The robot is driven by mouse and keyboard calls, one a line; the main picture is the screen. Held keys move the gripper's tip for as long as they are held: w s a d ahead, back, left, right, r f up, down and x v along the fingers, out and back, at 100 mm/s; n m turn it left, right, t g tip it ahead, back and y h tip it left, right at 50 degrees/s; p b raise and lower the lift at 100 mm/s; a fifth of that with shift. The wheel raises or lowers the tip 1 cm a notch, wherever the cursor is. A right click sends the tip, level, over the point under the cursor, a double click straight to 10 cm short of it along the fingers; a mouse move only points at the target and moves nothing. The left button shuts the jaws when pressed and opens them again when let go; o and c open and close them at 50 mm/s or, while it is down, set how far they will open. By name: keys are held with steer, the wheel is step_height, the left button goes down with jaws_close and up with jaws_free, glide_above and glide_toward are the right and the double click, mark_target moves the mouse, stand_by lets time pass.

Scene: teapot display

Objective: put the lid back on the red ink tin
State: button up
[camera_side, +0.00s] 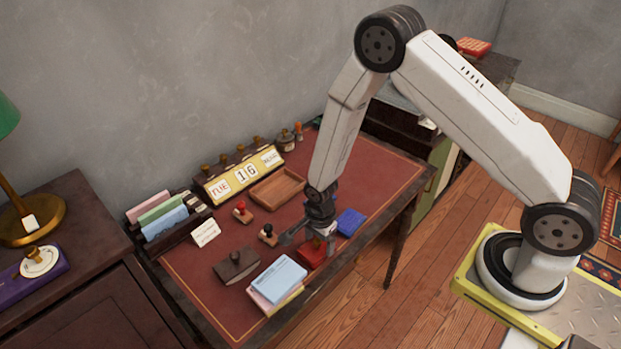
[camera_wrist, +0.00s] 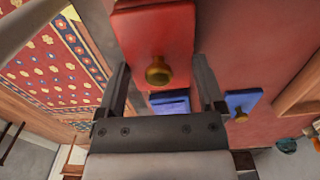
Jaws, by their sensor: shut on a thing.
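The red lid (camera_wrist: 150,40) with a brass knob (camera_wrist: 158,73) lies between the two fingers of my gripper (camera_wrist: 161,88) in the wrist view. The fingers stand apart, one on each side of it, and my gripper is shut on it. In the side view my gripper (camera_side: 312,238) is low over the front part of the desk. Red (camera_side: 311,258) shows right below the fingers there. I cannot tell the red tin from its lid in that view, nor whether they touch.
A blue tin (camera_side: 350,222) is right of my gripper; the wrist view shows a blue piece with a knob (camera_wrist: 240,104) beside another blue piece (camera_wrist: 170,104). Stacked paper pads (camera_side: 278,278), a blotter (camera_side: 237,264), stamps (camera_side: 242,212) and a wooden tray (camera_side: 277,188) surround the spot.

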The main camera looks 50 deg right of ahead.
stand_by(0.3)
steer(key=o, duration=1)
steer(key=shift+c, duration=0.2)
steer(key=shift+r, duration=0.1)
steer(key=shift+r, duration=3.4)
jaws_close()
steer(key=shift+f, duration=2.3)
